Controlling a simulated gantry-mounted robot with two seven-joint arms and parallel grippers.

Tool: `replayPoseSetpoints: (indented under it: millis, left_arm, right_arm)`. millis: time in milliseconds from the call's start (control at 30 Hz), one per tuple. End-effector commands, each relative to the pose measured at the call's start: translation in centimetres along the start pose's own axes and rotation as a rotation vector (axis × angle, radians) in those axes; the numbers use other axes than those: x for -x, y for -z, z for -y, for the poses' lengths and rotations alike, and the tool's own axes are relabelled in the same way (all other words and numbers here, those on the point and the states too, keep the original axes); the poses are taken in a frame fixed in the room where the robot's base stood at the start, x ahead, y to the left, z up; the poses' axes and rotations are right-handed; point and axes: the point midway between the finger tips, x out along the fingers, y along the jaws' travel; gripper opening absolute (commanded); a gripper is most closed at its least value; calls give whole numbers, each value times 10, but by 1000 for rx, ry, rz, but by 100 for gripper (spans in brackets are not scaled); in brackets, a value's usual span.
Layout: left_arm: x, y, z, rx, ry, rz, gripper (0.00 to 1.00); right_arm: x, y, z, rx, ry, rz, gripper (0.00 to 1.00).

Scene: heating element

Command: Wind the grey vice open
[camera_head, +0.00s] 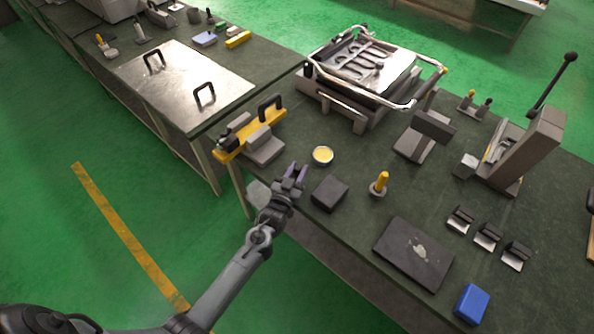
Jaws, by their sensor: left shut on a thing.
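A grey vice-like block (264,147) sits against a yellow bar (233,147) near the left end of the green-topped bench; I take it to be the grey vice. My left gripper (295,172) is at the bench's front edge, just in front and to the right of this block. Its two purple-grey fingers point away from me. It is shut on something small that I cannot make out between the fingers. A pale grey piece (257,194) shows beside its wrist, below the bench edge. My right gripper is not in view.
A dark block (329,194) stands close right of the gripper, with a yellow tin (323,155) behind it. A yellow-handled tool (380,183), a dark plate (413,253) and a blue box (471,304) lie further right. A heating element frame (365,70) stands behind.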

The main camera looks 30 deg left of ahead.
Motion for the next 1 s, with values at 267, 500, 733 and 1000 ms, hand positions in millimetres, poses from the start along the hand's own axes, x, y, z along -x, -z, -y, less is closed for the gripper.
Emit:
replayPoseSetpoints:
  millis: [267,500,733,1000]
  left_arm:
    - [0,0,0,0,-2,1,34]
    - [0,0,0,0,-2,0,49]
    - [3,0,0,0,-2,1,49]
    - [37,0,0,0,-2,3,49]
  right_arm:
    - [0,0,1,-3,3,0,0]
    - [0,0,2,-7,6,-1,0]
    - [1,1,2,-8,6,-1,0]
    - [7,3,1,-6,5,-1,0]
